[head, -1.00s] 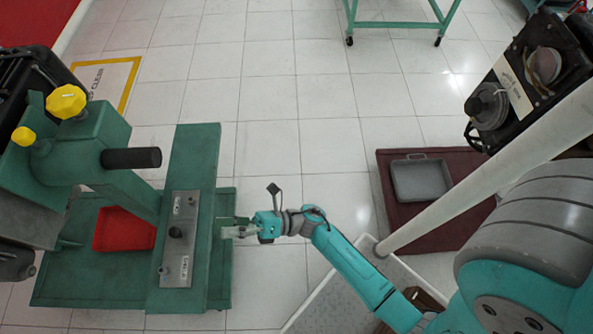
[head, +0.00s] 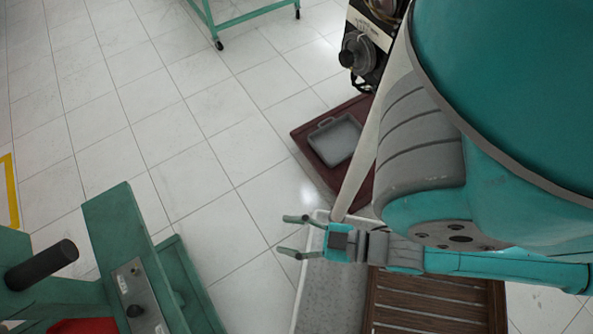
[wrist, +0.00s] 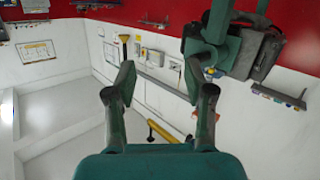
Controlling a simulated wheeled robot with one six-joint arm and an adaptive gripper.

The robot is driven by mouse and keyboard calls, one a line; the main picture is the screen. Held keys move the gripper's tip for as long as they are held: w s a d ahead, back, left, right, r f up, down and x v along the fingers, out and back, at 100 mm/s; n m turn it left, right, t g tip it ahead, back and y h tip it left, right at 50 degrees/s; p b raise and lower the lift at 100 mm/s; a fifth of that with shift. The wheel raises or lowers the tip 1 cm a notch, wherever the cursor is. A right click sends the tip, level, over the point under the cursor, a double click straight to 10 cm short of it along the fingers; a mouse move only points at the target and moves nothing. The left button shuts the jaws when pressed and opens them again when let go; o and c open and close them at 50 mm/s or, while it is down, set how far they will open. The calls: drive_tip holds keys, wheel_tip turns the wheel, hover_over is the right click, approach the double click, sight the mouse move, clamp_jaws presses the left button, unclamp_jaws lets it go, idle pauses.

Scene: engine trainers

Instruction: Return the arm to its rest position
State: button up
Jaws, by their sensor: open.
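My gripper (head: 291,236) is open and empty in the head view. Its two fingers point left over the floor, beside the pale tray-like surface on my base. The arm is folded back, with its forearm running right from the gripper. In the wrist view my gripper (wrist: 160,82) shows two spread dark green fingers with nothing between them. Beyond them are a white wall and a red band.
A green engine stand (head: 125,235) with a black handle (head: 42,266) stands at lower left, apart from the gripper. A grey tray (head: 335,140) lies on a dark red mat (head: 308,152). A green table frame (head: 240,17) is at the top. The tiled floor between is clear.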

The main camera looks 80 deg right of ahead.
drive_tip(key=shift+s+d+r+m+g, duration=0.1)
drive_tip(key=shift+s+r+m+g, duration=0.1)
drive_tip(key=shift+s+m+g, duration=0.4)
drive_tip(key=shift+s, duration=0.1)
idle(0.9)
